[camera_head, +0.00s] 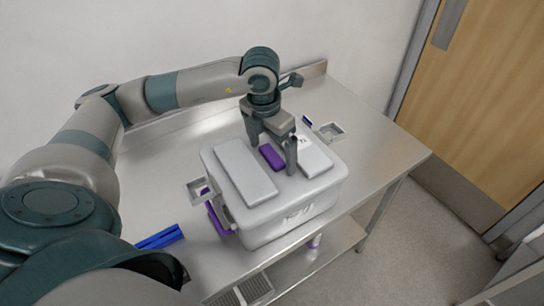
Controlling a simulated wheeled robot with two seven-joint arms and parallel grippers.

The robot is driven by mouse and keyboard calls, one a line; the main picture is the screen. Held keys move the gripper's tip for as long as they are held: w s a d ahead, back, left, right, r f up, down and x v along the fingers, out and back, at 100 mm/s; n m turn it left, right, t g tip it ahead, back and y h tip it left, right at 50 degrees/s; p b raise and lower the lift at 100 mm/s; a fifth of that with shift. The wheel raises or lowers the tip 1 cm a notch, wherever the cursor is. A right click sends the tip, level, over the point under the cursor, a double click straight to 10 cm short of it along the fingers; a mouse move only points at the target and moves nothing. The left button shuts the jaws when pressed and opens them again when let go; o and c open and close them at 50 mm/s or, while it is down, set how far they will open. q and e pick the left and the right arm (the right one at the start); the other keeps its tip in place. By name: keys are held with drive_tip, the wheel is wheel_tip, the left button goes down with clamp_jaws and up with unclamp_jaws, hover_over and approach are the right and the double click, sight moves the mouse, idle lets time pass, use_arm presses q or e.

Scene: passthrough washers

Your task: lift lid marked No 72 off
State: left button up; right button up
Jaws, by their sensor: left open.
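A white box with a lid (285,196) stands on the metal table, and the lid is on it. The lid has two raised pale panels and a purple handle (271,156) between them. A marking on the lid by the gripper is too small to read. My left gripper (272,160) is above the lid, pointing down, with its fingers apart on either side of the purple handle. Whether the fingers touch the lid cannot be told. My right gripper is not in view.
The metal table (375,150) has free room right of the box. Small metal brackets (329,130) stick out at the box's sides. Blue bars (160,238) lie at the left front. A wall is behind, and a wooden door (490,100) is at the right.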

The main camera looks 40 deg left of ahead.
sight(274, 155)
use_arm(q)
drive_tip(key=shift+c, duration=0.5)
drive_tip(key=c, duration=1.6)
drive_tip(key=shift+r, duration=0.2)
drive_tip(key=shift+w+r+b, duration=0.1)
drive_tip(key=shift+r+b, duration=0.65)
drive_tip(key=shift+r, duration=0.1)
drive_tip(key=shift+d+r+b, duration=0.25)
drive_tip(key=shift+r+b, duration=0.35)
drive_tip(key=shift+r, duration=0.45)
drive_tip(key=d+r+b, duration=0.3)
drive_tip(key=d+r, duration=0.4)
drive_tip(key=d, duration=0.4)
drive_tip(key=shift+w, duration=0.15)
